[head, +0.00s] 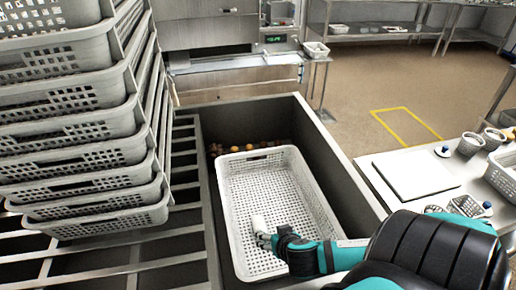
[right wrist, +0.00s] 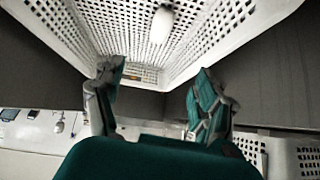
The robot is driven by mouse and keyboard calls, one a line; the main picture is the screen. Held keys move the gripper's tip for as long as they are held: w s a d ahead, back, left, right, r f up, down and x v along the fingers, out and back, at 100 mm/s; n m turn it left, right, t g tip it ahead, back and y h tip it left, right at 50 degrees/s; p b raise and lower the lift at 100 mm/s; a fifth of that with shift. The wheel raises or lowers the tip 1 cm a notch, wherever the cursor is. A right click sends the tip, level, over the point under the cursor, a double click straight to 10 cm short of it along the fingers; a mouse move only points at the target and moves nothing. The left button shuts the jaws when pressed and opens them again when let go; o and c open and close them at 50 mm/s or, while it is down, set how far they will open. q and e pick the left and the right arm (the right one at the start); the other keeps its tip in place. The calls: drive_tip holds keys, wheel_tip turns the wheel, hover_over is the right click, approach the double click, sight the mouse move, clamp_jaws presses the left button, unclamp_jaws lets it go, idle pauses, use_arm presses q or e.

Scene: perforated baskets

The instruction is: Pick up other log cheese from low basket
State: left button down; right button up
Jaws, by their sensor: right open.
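The low basket (head: 308,183) is a white perforated tub set inside a dark grey bin. A small white log cheese (head: 258,223) is in it, toward the left side, and it is the only item I see there. My right gripper (head: 268,239) reaches into the basket from the right, just beside the cheese. In the right wrist view the gripper (right wrist: 158,84) has its two fingers spread with nothing between them. The cheese (right wrist: 162,23) shows beyond the fingertips against the perforated basket. My left gripper is not in view.
A tall stack of grey perforated baskets (head: 80,125) stands at left on a slatted rack. Small brown round items (head: 240,147) lie in the bin behind the low basket. A counter at right holds a white board (head: 415,174) and several cups. The bin's walls (head: 322,140) surround the basket.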

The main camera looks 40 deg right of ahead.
wheel_tip(320, 180, down, 4)
drive_tip(key=b, duration=0.4)
approach(261, 228)
drive_tip(key=x, duration=0.4)
drive_tip(key=shift+w+f, duration=0.2)
drive_tip(key=shift+f, duration=0.1)
drive_tip(key=b+x, duration=0.1)
drive_tip(key=x, duration=0.5)
drive_tip(key=shift+w+d+f, duration=0.15)
drive_tip(key=shift+w+f, duration=0.1)
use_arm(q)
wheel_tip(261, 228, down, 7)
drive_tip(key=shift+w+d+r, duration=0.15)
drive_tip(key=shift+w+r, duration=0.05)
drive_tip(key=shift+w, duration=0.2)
use_arm(e)
drive_tip(key=shift+r, duration=0.1)
drive_tip(key=c, duration=1.4)
